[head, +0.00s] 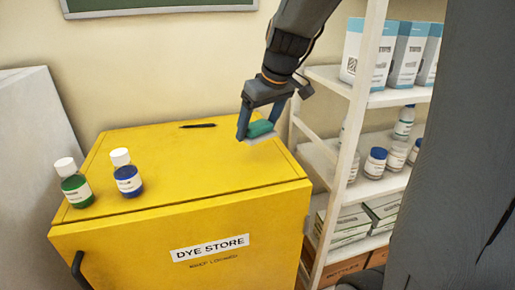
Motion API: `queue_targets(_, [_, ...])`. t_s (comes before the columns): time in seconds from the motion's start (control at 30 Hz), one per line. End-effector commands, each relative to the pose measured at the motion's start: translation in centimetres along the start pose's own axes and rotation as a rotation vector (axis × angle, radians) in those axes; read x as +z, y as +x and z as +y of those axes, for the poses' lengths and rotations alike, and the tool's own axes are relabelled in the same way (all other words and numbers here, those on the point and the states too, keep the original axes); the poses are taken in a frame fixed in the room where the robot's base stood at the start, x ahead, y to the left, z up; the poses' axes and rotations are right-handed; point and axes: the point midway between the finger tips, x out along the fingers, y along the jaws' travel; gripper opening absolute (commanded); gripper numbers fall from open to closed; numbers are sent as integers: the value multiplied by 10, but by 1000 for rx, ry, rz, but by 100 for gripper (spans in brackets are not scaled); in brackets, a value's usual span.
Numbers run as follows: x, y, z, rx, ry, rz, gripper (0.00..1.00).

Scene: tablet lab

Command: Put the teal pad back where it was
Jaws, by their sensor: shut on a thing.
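The teal pad (261,128) is a small teal block with a pale grey-white underside. My gripper (259,130) is shut on it, with a blue-grey finger at each side. In the head view the pad shows over the right rear part of the yellow cabinet's top (190,162). I cannot tell whether its underside touches the top or hangs just above it. The cabinet front reads "DYE STORE".
A green bottle (76,186) and a blue bottle (127,177), both white-capped, stand at the cabinet's left. A black pen (198,126) lies near the back edge. A white shelf (357,130) with boxes and jars stands close on the right. The cabinet top's middle is clear.

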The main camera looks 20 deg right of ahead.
Motion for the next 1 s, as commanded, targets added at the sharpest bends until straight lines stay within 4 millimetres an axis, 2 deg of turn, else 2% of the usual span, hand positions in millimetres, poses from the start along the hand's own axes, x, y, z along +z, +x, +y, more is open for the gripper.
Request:
queue_targets(0.1, [7,15,-1,-2,1,-3,53])
queue_targets(0.5, [23,54,-1,-1,0,-2,53])
queue_targets(0.93, [25,60,0,1,-1,0,53])
queue_targets(0.97, [25,60,0,1,-1,0,76])
queue_targets(1.0, [25,60,0,1,-1,0,83])
